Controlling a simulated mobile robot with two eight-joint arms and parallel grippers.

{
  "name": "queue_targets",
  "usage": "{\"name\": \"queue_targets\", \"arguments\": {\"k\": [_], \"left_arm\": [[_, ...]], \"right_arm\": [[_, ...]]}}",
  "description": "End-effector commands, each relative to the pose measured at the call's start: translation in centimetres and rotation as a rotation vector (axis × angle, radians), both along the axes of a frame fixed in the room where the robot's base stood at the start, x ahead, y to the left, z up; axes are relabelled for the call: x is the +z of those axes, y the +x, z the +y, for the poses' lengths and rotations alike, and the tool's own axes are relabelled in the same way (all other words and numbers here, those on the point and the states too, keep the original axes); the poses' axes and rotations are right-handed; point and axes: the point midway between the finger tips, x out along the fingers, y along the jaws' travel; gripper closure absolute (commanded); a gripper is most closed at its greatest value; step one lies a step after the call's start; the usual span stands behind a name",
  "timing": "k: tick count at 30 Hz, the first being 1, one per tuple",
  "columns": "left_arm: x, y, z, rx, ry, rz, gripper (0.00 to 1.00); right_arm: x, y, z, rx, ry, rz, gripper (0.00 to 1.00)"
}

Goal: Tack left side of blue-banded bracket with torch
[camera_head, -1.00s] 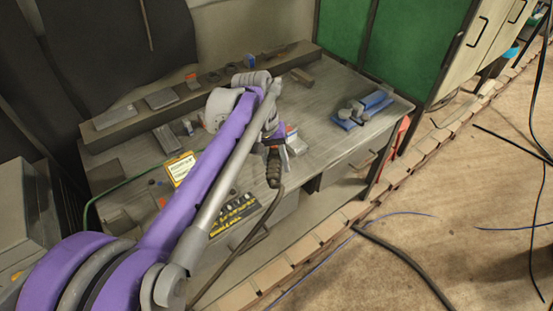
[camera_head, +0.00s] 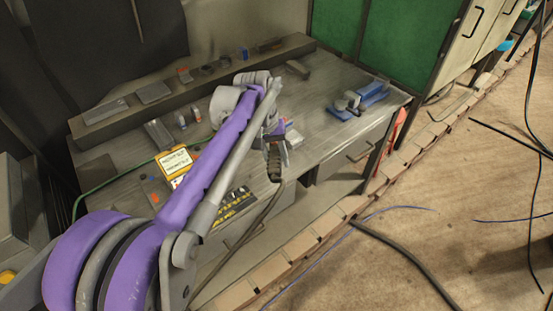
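My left arm reaches in from the lower left over the workbench. Its gripper (camera_head: 275,136) is partly hidden behind the arm's own end and appears shut on a torch (camera_head: 274,163). The torch's dark ribbed handle points down near the bench's front edge, and a cable runs down from it. The torch's tip cannot be made out. A blue and grey piece (camera_head: 359,98), which may be the blue-banded bracket, lies on the right part of the bench, apart from the torch. Its left side shows no clear detail. My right gripper is not in view.
The workbench (camera_head: 318,125) has clear top between the torch and the blue piece. A raised ledge (camera_head: 125,117) with small parts runs along the back. Green panels (camera_head: 400,40) stand behind; cables lie on the floor at right.

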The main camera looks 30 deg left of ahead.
Motion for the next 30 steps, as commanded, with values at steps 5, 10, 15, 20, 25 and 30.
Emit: {"name": "queue_targets", "arguments": {"k": [5, 10, 15, 20, 25, 30], "left_arm": [[0.0, 0.0, 0.0, 0.0, 0.0, 0.0, 1.0], [-0.1, 0.0, 0.0, 0.0, 0.0, 0.0, 1.0], [-0.5, 0.2, 0.0, 0.0, 0.0, 0.0, 1.0], [-0.9, 0.4, 0.0, 0.0, 0.0, 0.0, 1.0], [-1.0, 0.5, 0.0, 0.0, 0.0, 0.0, 1.0], [-1.0, 0.5, 0.0, 0.0, 0.0, 0.0, 1.0]], "right_arm": [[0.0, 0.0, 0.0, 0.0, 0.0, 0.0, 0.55], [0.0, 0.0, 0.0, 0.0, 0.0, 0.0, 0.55], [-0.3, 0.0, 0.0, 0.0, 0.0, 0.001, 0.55], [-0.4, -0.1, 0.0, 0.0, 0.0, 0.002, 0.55], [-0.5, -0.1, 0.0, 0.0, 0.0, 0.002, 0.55], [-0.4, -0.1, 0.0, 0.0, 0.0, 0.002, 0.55]]}}
